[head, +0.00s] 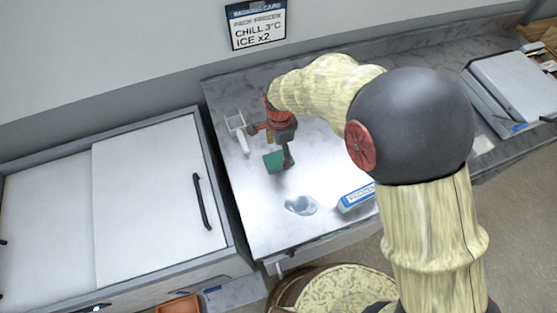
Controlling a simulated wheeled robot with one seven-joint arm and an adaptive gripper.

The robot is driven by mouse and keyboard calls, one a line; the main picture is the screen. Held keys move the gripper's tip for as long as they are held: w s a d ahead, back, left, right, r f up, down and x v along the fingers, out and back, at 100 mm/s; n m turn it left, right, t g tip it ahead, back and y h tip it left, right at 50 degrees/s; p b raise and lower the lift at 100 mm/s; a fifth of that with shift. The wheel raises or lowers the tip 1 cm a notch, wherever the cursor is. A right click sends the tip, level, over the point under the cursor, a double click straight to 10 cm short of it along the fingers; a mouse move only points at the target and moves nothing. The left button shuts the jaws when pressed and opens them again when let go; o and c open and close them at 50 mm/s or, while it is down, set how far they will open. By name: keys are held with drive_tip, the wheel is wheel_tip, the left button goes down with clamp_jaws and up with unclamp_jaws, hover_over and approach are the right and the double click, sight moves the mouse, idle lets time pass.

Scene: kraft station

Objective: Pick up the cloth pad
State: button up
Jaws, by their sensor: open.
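A small green pad (274,163), which looks like the cloth pad, lies on the pale worktop (255,210) in the head view. My gripper (271,144) is open, with its fingers spread, at the pad's upper edge in the picture. One dark finger reaches down in front of the pad's right side and hides part of it. The other finger points left, towards a small white rack. I cannot tell whether the finger touches the pad. Nothing shows between the fingers.
A pale blue crumpled or clear item (301,204) and a blue-and-white box (357,197) lie nearer the front edge. A white wire rack (235,122) stands at the left. A white sliding-lid chest (140,185) adjoins the worktop. My arm hides the worktop's right part.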

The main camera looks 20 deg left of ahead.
sight(279, 158)
wheel_tip(279, 158, down, 4)
drive_tip(key=shift+w+a+r, duration=0.1)
drive_tip(key=c, duration=0.3)
drive_tip(key=c, duration=0.7)
drive_tip(key=shift+c, duration=0.7)
drive_tip(key=shift+r, duration=0.1)
